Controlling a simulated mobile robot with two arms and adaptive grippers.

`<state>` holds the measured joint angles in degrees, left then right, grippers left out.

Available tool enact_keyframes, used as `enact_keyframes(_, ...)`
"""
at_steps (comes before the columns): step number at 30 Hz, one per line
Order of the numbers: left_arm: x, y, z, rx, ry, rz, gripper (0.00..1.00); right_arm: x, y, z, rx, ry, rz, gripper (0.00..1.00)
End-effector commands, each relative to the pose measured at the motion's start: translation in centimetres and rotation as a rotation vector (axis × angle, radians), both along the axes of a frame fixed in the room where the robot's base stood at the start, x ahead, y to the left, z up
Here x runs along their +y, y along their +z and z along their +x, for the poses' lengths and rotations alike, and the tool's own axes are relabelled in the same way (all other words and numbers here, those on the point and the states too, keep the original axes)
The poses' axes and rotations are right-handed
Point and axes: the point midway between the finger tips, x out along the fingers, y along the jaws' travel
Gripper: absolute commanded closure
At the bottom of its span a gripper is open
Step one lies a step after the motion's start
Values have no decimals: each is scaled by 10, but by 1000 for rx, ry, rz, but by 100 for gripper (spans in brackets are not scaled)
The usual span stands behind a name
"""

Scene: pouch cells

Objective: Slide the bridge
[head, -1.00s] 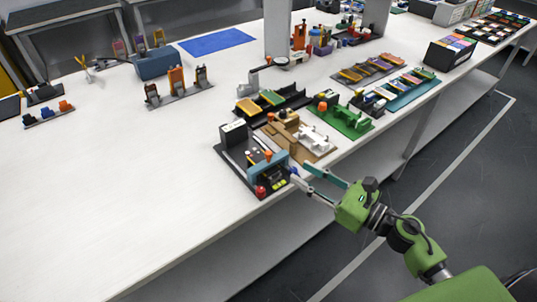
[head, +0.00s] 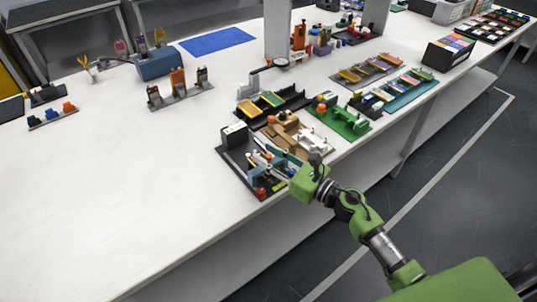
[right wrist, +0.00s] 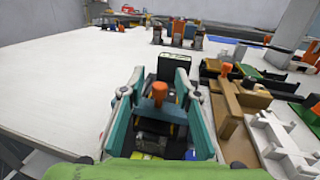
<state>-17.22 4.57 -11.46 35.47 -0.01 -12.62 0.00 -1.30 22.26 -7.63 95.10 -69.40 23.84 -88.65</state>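The bridge (right wrist: 158,110) is a grey-blue piece with an orange knob on top. It stands on a black base plate (head: 232,165) near the table's front edge. In the right wrist view my right gripper (right wrist: 157,80) is open, with one teal finger on each side of the bridge and its knob. I cannot tell whether either finger touches it. In the head view the right gripper (head: 268,149) reaches over the plate from the right, and its fingers partly hide the bridge. My left gripper is not in view.
A black block (head: 234,135) stands at the plate's back, and a red button (head: 260,192) at its front corner. A brown fixture (right wrist: 228,100) and a white part (right wrist: 280,140) stand close on the right. The table (head: 110,200) is clear on the left.

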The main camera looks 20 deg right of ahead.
Motion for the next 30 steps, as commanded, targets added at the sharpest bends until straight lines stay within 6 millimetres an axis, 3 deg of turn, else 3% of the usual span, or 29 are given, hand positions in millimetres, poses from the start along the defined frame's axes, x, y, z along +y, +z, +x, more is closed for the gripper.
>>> enact_keyframes(2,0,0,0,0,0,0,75,0,0,0,0,0,0,73)
enact_keyframes(5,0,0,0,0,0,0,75,0,0,0,0,0,0,99)
enact_keyframes(6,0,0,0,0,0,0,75,0,0,0,0,0,0,100)
enact_keyframes(14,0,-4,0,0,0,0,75,3,-1,8,0,1,1,100)
enact_keyframes(30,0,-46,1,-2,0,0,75,43,-4,119,-2,1,2,100)
